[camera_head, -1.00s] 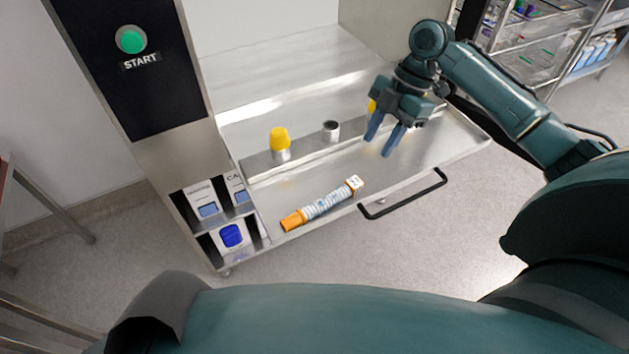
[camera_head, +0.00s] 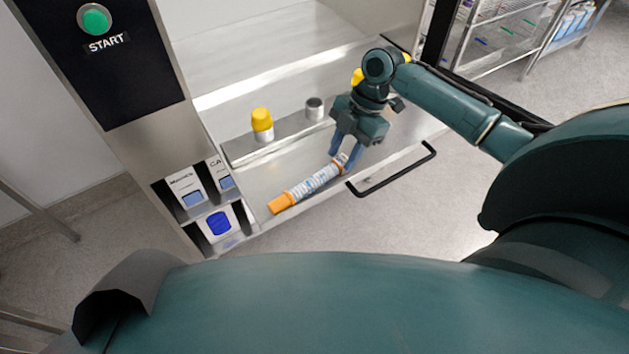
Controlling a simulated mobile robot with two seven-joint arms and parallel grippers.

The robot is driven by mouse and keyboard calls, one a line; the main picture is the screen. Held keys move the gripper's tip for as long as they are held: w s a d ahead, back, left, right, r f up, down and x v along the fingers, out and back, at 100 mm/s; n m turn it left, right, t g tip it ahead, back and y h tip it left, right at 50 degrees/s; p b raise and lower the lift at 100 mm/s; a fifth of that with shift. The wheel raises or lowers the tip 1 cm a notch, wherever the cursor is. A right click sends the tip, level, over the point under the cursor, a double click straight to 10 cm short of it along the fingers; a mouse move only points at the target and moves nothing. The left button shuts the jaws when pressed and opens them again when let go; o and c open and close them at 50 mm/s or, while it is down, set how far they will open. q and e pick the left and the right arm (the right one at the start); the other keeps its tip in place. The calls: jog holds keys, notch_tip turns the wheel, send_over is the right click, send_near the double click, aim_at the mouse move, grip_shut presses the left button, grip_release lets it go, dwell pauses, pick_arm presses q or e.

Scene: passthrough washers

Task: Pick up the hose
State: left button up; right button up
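The hose (camera_head: 312,183) is a short ribbed white-and-grey tube with an orange end piece at its lower left. It lies slanted on the metal shelf (camera_head: 385,149) near the front edge. My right gripper (camera_head: 346,156) points down at the hose's upper right end. Its two blue fingers are spread apart, one on each side of that end, which they partly hide. Whether they touch the hose is not clear. My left gripper is not in view.
A yellow-capped fitting (camera_head: 262,122) and a bare metal fitting (camera_head: 314,109) stand on a raised strip behind the hose. A black handle (camera_head: 394,171) juts from the shelf's front. A green START button (camera_head: 93,19) is on the left panel.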

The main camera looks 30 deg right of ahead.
jog(key=shift+x, duration=1.2)
jog(key=shift+c, duration=0.5)
